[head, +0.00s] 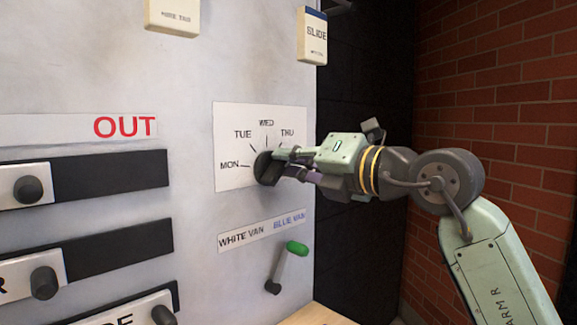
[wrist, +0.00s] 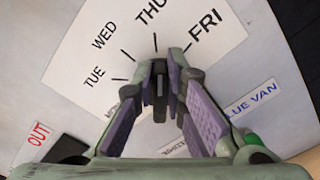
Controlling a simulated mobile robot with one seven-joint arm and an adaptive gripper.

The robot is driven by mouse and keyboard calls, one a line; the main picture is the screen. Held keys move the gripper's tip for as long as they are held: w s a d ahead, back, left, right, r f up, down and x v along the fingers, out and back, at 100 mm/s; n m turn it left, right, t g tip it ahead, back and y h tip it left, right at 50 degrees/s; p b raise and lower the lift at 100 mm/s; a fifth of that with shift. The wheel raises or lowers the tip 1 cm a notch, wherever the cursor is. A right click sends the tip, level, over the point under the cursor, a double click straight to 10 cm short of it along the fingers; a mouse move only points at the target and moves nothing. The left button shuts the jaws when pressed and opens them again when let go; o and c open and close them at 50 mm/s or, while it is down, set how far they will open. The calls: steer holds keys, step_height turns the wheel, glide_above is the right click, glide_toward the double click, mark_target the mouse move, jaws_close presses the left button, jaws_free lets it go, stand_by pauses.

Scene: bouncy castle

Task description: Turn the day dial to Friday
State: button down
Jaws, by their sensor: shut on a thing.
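The day dial is a black knob (head: 264,168) on a white day card (head: 232,118) fixed to the grey panel. In the head view MON, TUE, WED and THU show around it, and FRI is hidden behind my gripper (head: 283,165). In the wrist view the dark knob bar (wrist: 160,88) stands between the two fingers of my gripper (wrist: 161,72), which are shut on it. There the bar runs roughly toward the THU tick, with the FRI label (wrist: 207,34) to its right. I cannot tell for sure which mark the pointer meets.
Below the card is a WHITE VAN / BLUE VAN label (head: 262,231) with a green-tipped lever (head: 289,263). Black slots with round-knobbed sliders (head: 28,189) lie to the left under an OUT label (head: 124,126). A brick wall (head: 497,100) stands at the right.

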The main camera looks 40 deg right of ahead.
steer(key=shift+d+f+m+b, duration=0.15)
steer(key=shift+m+b, duration=0.25)
steer(key=shift+m, duration=0.75)
steer(key=shift+d+f+m+b, duration=0.1)
steer(key=shift+f+m+b, duration=0.25)
steer(key=shift+m, duration=0.85)
steer(key=shift+d+f+m+b, duration=0.1)
steer(key=shift+m+b, duration=0.4)
steer(key=shift+m, duration=0.65)
steer(key=c, duration=1.6)
jaws_free()
steer(key=shift+c, duration=0.2)
steer(key=s, duration=0.7)
steer(key=shift+s+d, duration=0.25)
steer(key=shift+s, duration=0.1)
